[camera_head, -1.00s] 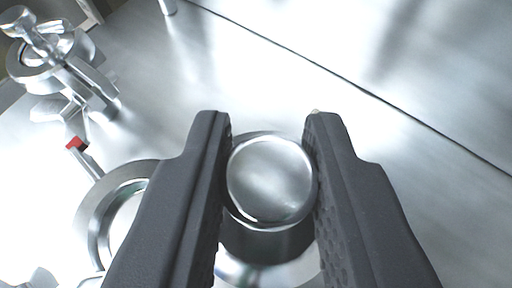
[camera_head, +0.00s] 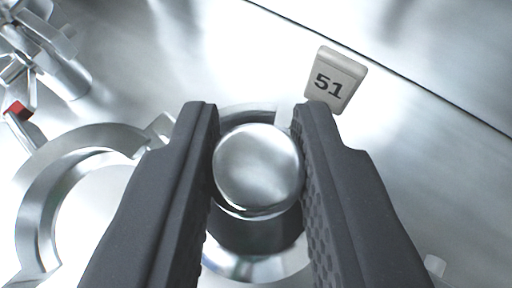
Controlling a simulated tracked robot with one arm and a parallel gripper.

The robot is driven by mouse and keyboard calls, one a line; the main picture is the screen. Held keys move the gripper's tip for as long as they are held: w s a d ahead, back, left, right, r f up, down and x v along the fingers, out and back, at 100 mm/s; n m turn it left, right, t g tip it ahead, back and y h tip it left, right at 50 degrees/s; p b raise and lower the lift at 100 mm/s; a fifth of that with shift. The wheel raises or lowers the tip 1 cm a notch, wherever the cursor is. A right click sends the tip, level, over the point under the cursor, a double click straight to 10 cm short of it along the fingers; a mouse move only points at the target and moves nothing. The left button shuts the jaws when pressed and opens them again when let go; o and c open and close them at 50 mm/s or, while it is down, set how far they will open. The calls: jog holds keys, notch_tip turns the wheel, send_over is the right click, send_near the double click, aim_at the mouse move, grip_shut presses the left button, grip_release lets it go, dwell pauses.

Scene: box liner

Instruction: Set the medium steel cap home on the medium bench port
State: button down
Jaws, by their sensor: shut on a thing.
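My gripper (camera_head: 255,115) is shut on a round steel cap (camera_head: 257,168), with one dark jaw on each side of it. The cap's domed, shiny top faces the camera. Below and behind the cap a steel ring (camera_head: 258,268) shows in part between the jaws, with a dark band between it and the cap. This ring may be the medium bench port, but the jaws and cap hide most of it. I cannot tell whether the cap touches it.
A larger open steel ring (camera_head: 38,215) lies to the left, partly behind the left jaw. A clamp-like steel fitting (camera_head: 55,55) with a red tip stands at upper left. A tag marked 51 (camera_head: 335,78) stands beyond the right jaw. The steel bench is clear at upper right.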

jog(key=shift+f, duration=0.2)
jog(key=c, duration=1.1)
grip_release()
jog(key=shift+c, duration=0.2)
jog(key=v, duration=1.4)
jog(key=w+a+r+t+h, duration=0.1)
jog(key=a+r+h, duration=0.1)
jog(key=r, duration=1)
jog(key=w+a+r+h, duration=0.1)
jog(key=r, duration=1.2)
jog(key=s+a+r+t+y, duration=0.1)
jog(key=s+a+r, duration=0.5)
jog(key=r, duration=0.5)
jog(key=s+a+r+t+y, duration=0.1)
jog(key=s+a+r, duration=0.4)
jog(key=a+r, duration=0.5)
jog(key=shift+s+a+r+y, duration=0.4)
jog(key=shift+a+y, duration=0.05)
jog(key=shift+y, duration=0.05)
